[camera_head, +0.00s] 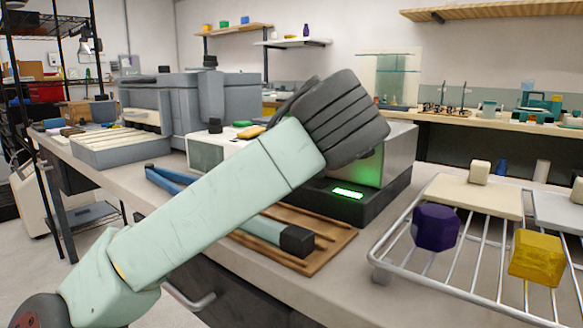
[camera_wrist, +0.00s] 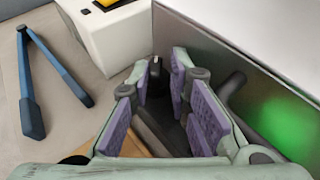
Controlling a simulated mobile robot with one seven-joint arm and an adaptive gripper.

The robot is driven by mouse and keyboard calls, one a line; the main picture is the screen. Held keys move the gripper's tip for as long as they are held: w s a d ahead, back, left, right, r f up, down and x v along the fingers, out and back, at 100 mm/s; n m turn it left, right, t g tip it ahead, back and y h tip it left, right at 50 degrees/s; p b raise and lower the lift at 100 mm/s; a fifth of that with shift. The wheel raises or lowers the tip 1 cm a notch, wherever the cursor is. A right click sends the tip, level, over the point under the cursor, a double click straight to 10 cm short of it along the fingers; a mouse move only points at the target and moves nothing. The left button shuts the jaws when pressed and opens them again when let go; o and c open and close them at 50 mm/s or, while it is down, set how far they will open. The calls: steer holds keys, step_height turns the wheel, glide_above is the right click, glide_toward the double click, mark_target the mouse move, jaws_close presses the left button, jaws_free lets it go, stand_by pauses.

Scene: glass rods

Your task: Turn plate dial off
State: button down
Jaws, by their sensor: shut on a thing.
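The plate device is a dark base (camera_head: 388,194) with a lit green display (camera_head: 348,193) on its front, below a grey metal box (camera_head: 400,150). The box's side glows green, also in the wrist view (camera_wrist: 285,125). In the wrist view, a small black dial (camera_wrist: 156,65) with a pale mark shows between the fingertips. My gripper (camera_wrist: 161,74), with purple pads, is shut on the dial beside the box wall. In the head view my arm hides the gripper and the dial.
Blue-handled tongs (camera_wrist: 40,80) lie on the bench by a white box (camera_wrist: 112,38). A wooden board (camera_head: 325,240) lies in front of the base. At right, a wire rack (camera_head: 400,262) holds a purple block (camera_head: 436,228) and a yellow block (camera_head: 537,257).

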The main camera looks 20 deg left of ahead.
steer(key=shift+s+a+n+g+y, duration=0.1)
steer(key=shift+a+n+g+y, duration=0.2)
steer(key=shift+n+y, duration=0.2)
steer(key=c, duration=1.7)
jaws_free()
steer(key=shift+a, duration=0.1)
steer(key=shift+d, duration=0.25)
steer(key=shift+s+d+r, duration=0.1)
steer(key=shift+v, duration=3.85)
steer(key=shift+o, duration=0.5)
